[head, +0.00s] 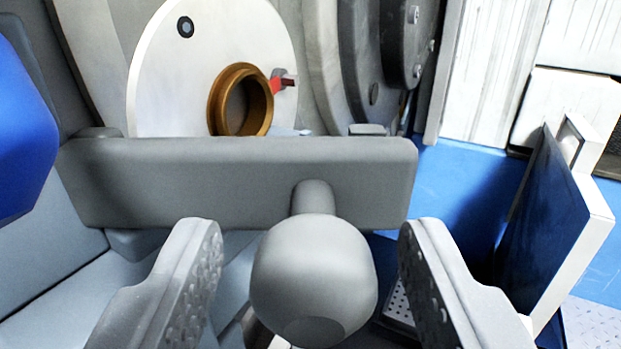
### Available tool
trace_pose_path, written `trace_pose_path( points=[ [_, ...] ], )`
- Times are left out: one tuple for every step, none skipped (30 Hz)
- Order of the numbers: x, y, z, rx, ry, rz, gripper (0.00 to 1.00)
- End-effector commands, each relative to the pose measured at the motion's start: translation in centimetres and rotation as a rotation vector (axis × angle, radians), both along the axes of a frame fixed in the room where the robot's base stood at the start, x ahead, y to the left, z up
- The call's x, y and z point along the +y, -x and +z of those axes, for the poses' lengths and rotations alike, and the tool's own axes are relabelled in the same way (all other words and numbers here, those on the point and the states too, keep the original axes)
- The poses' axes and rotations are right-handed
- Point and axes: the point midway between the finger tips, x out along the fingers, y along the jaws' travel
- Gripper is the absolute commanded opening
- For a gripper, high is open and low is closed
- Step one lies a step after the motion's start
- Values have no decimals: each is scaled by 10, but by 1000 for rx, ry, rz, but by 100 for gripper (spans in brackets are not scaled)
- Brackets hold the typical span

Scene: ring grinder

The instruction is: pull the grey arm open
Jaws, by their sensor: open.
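The grey arm (235,180) is a thick flat bar lying across the middle of the head view, in front of the machine. A grey round knob (313,275) on a short stem sticks out from the bar towards me. My gripper (312,240) is open, with one finger left and one finger right of the knob. Gaps show between the knob and both fingers, so neither appears to touch it. The bar hides the lower part of the white disc behind it.
Behind the bar stand a white disc (165,75) with a brass ring (240,100) and a small red piece (281,82). Dark round machine parts (385,60) are beside it. A blue rounded part (22,130) is at left. A blue-and-white panel (555,225) stands at right over blue floor (455,190).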

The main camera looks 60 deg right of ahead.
Motion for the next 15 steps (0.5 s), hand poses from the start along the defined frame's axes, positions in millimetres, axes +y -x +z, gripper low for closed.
trace_pose_path(
  points=[
    [-4, -2, -1, 2, 0, -1, 49],
    [-6, -3, -2, 3, 1, -1, 49],
    [-8, -4, -2, 3, 1, -1, 49],
    [-10, -5, -1, 2, 0, -1, 49],
    [-11, -5, -1, 2, 1, -1, 49],
    [-12, -6, -1, 1, 1, -1, 49],
    [-12, -7, 0, 0, 1, -1, 49],
    [-13, -7, 0, 0, 1, -1, 49],
    [-13, -7, 0, -1, 1, -1, 49],
    [-13, -7, 0, -1, 1, -1, 49],
    [-13, -7, 0, -1, 1, -1, 49],
    [-13, -7, 0, -1, 1, -1, 49],
    [-13, -7, 0, -1, 1, -1, 49],
    [-13, -7, 0, -1, 1, -1, 49],
    [-13, -7, 0, -1, 1, -1, 49]
  ],
)
